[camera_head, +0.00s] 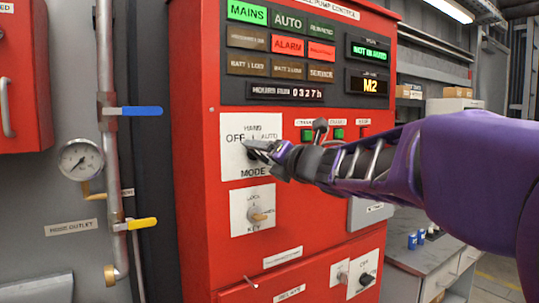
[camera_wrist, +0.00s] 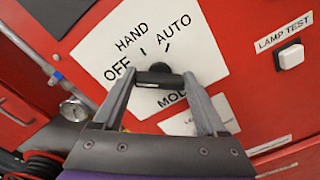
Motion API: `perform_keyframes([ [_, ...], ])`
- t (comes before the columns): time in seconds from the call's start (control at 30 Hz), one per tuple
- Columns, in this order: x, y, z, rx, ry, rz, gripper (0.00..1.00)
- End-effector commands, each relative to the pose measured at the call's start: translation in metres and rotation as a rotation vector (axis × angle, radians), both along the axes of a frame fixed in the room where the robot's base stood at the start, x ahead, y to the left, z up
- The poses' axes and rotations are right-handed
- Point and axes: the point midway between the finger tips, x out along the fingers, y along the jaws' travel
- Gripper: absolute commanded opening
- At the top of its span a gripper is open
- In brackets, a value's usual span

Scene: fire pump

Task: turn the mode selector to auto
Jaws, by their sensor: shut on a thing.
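The mode selector is a black knob (camera_wrist: 162,79) on a white plate (camera_wrist: 105,50) marked OFF, HAND and AUTO. In the wrist view the knob sits between the two fingers of my gripper (camera_wrist: 157,86), which are shut on it. Which mark the knob points to is hard to tell. In the head view the white plate (camera_head: 235,155) is on the red cabinet front, and my gripper (camera_head: 263,150) reaches it from the right and hides most of the knob. The status display (camera_head: 370,49) appears to read NOT IN AUTO.
A key switch plate (camera_head: 243,222) is just below the selector. Small switches and lamps (camera_head: 320,127) lie to its right, near my arm. A lamp test button (camera_wrist: 289,57) is at the right in the wrist view. Pipes with blue (camera_head: 141,111) and yellow handles stand left of the cabinet.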

Motion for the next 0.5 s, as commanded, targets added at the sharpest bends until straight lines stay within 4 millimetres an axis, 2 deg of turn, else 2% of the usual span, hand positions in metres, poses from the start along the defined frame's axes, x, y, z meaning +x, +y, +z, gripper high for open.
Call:
perform_keyframes([
  [0.03, 0.0001, 0.0001, 0.0, 0.0, 0.0, 0.0, 0.35],
  [0.13, 0.0001, 0.0001, 0.0, 0.0, 0.0, 0.0, 0.19],
  [0.5, 0.0003, -0.0001, 0.0009, 0.061, 0.041, 0.0, 0.19],
])
